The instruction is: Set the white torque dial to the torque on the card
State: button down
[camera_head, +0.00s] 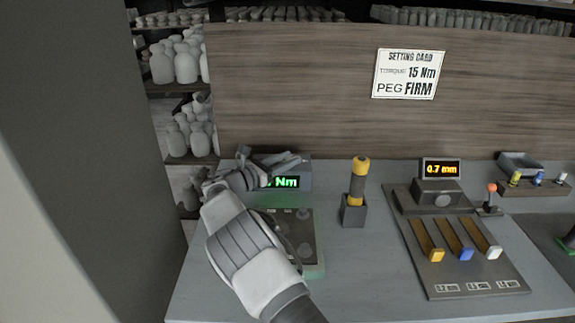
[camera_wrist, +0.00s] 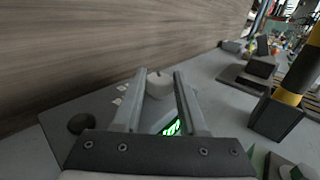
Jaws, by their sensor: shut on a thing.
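The setting card (camera_head: 410,74) on the wooden back panel reads torque 15 Nm, peg FIRM. My gripper (camera_wrist: 157,80) is shut on the white torque dial (camera_wrist: 158,88), which sits between the fingertips in the wrist view. In the head view my gripper (camera_head: 262,170) and arm hide the dial. The green torque display (camera_head: 287,182) shows "Nm", but my gripper covers its number. Green digits of the display (camera_wrist: 172,127) also show between the fingers in the wrist view, too cut off to read.
A dark round knob (camera_wrist: 81,123) stands left of the fingers. A yellow-and-black handled tool (camera_head: 358,185) stands upright in a holder, right of my gripper. Farther right are a slider panel (camera_head: 470,277) and a display reading 0.7 mm (camera_head: 441,169). Bench between holder and slider panel is clear.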

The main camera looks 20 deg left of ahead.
jog(key=shift+m+g+h, duration=0.3)
dwell(0.5)
jog(key=shift+c, duration=2.3)
grip_release()
jog(key=shift+a, duration=0.1)
jog(key=v, duration=1.2)
